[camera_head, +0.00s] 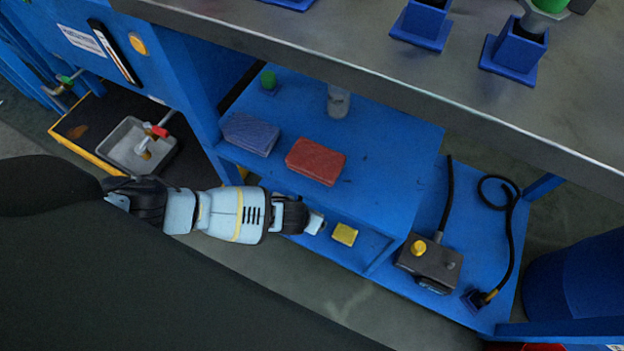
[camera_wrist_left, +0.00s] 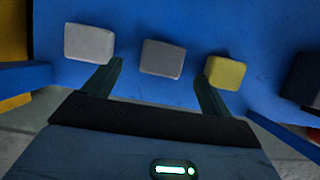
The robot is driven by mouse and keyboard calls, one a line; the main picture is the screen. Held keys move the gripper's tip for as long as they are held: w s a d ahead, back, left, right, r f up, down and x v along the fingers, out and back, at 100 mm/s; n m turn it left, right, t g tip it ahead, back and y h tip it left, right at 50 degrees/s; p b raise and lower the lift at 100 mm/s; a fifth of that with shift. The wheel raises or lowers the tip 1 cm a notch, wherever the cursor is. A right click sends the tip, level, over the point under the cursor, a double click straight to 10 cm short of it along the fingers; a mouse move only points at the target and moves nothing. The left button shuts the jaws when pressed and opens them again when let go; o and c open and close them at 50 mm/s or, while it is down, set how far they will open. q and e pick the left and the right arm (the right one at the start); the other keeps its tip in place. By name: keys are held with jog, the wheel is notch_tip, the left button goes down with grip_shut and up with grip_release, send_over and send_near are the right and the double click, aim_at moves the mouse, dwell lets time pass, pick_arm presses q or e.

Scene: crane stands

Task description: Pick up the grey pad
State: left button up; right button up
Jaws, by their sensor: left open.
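In the left wrist view, a grey pad (camera_wrist_left: 162,57) lies on a blue shelf (camera_wrist_left: 140,92), between a paler, whitish pad (camera_wrist_left: 90,42) and a yellow pad (camera_wrist_left: 226,72). My left gripper (camera_wrist_left: 158,72) is open and empty, with its fingers pointing at the row and the grey pad showing between them. In the head view, my left gripper (camera_head: 300,216) reaches in at the lower shelf, left of the yellow pad (camera_head: 344,234). A pale piece shows at its tip, and I cannot tell whether it is a pad. My right gripper is out of view.
The upper blue shelf (camera_head: 385,165) overhangs the lower one and carries a blue pad (camera_head: 250,134) and a red pad (camera_head: 316,161). A grey box with a yellow knob (camera_head: 430,262) and a black cable stand right. The metal worktop (camera_head: 400,65) is above.

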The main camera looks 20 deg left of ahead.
pick_arm(q)
jog(key=b+x, duration=0.1)
jog(key=x, duration=0.1)
jog(key=b+x, duration=0.2)
jog(key=shift+s+d+f, duration=0.1)
jog(key=shift+s+d, duration=0.05)
jog(key=shift+d, duration=0.05)
jog(key=shift+w+f+b, duration=0.3)
jog(key=shift+f, duration=0.15)
jog(key=shift+r, duration=0.1)
jog(key=shift+c, duration=0.7)
jog(key=c, duration=0.9)
